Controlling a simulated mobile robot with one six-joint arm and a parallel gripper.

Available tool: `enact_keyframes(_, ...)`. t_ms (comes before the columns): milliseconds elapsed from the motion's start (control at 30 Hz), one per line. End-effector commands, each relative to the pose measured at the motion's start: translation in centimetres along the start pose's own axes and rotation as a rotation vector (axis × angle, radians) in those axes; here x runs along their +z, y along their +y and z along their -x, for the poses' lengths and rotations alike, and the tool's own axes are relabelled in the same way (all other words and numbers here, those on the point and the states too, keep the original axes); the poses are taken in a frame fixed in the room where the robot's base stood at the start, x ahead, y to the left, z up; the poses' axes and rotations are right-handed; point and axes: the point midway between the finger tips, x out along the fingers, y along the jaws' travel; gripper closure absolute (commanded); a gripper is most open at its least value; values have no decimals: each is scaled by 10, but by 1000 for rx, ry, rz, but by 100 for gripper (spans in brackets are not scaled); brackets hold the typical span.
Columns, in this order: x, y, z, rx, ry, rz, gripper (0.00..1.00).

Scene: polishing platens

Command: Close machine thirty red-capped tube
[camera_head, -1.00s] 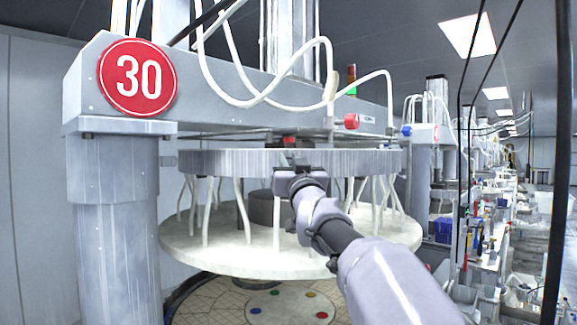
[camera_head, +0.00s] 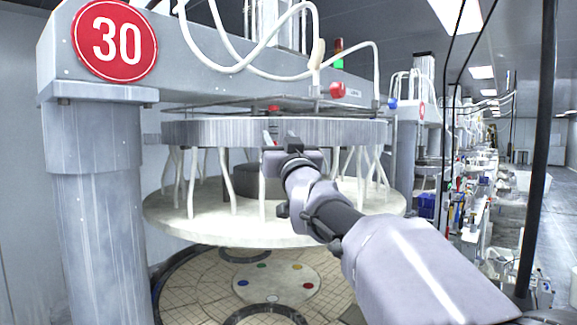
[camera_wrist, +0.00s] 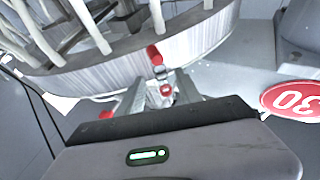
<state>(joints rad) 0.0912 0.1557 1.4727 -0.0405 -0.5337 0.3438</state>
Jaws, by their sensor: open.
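A small red cap (camera_head: 274,108) shows at the top edge of the grey ring (camera_head: 210,133) under machine 30's beam, just above my gripper (camera_head: 280,140) in the head view. In the wrist view, a red cylinder (camera_wrist: 155,54) sits against the ring's ribbed side. The jaws are apart, and I see no grip on anything. Whether a finger touches the red parts is unclear. My gripper hides part of the ring's front in the head view.
The round 30 sign (camera_head: 115,40) is on the beam above a thick column (camera_head: 100,215). White hoses (camera_head: 225,180) hang between the ring and the pale disc (camera_head: 190,220). A red knob (camera_head: 338,90) is on the beam's right. A dark post (camera_head: 538,150) stands at right.

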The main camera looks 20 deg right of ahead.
Motion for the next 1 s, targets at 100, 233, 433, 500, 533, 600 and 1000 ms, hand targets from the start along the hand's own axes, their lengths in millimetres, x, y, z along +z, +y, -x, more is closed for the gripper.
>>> enact_keyframes(100, 3, 0, 41, 0, 1, 1, 59)
enact_keyframes(233, 2, 0, 80, 0, 1, 1, 59)
enact_keyframes(433, 1, 0, 114, 0, 0, 1, 59)
enact_keyframes(500, 1, 0, 118, 0, -1, 0, 59)
enact_keyframes(533, 1, 0, 119, 0, -1, 0, 59)
enact_keyframes(600, 1, 0, 119, 0, -1, 0, 59)
enact_keyframes(1000, 100, 4, 197, 91, -339, -111, 59)
